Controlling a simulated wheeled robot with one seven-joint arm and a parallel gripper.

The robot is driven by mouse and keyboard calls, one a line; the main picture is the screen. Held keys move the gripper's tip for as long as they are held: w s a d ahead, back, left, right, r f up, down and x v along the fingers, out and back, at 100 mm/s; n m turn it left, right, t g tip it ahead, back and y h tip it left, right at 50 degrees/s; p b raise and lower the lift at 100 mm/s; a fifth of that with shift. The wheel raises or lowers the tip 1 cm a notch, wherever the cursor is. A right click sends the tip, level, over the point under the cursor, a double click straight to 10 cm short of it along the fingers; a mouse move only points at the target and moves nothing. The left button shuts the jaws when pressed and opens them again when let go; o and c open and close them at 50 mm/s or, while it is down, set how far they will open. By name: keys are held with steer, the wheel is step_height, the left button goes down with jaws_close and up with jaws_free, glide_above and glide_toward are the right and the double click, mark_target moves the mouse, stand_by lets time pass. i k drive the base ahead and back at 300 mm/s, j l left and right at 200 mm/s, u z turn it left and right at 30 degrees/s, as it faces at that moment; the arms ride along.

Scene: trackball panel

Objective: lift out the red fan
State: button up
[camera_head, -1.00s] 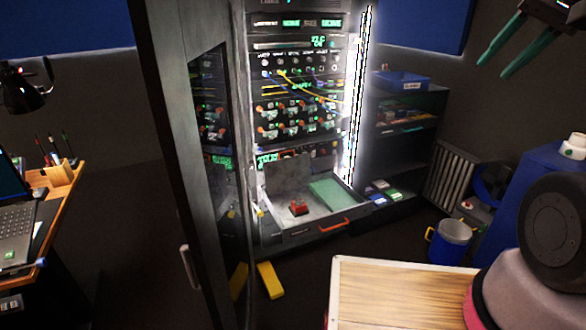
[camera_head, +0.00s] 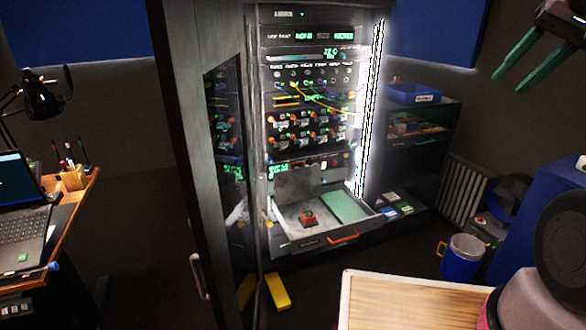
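A small red object (camera_head: 308,218) sits in the open grey drawer (camera_head: 290,236) low in the rack cabinet. It is too small to tell whether it is the red fan; no other clearly red fan shows. A flat green panel (camera_head: 345,206) lies to its right in the drawer. My gripper (camera_head: 509,82) is at the upper right, its two green fingers apart with nothing between them. In the picture it is well to the right of the drawer and above it.
The open cabinet door (camera_head: 187,170) stands left of the rack. A shelf unit (camera_head: 435,160) stands to its right. A blue bucket (camera_head: 462,258), a radiator (camera_head: 468,190) and a wooden-topped surface (camera_head: 400,302) are at right. A yellow block (camera_head: 277,292) lies on the floor.

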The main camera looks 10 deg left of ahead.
mark_target(309, 217)
steer(key=i+l+u, duration=0.15)
steer(key=u, duration=0.3)
steer(key=i+l+u, duration=0.2)
steer(key=u, duration=0.2)
steer(key=i+l, duration=0.25)
steer(key=i+l+u, duration=0.15)
steer(key=l, duration=0.3)
steer(key=i+l, duration=0.3)
steer(key=i+l+u, duration=0.1)
steer(key=i+l, duration=0.15)
steer(key=l, duration=0.2)
steer(key=i+l+u, duration=0.1)
steer(key=l, duration=0.3)
steer(key=i, duration=0.1)
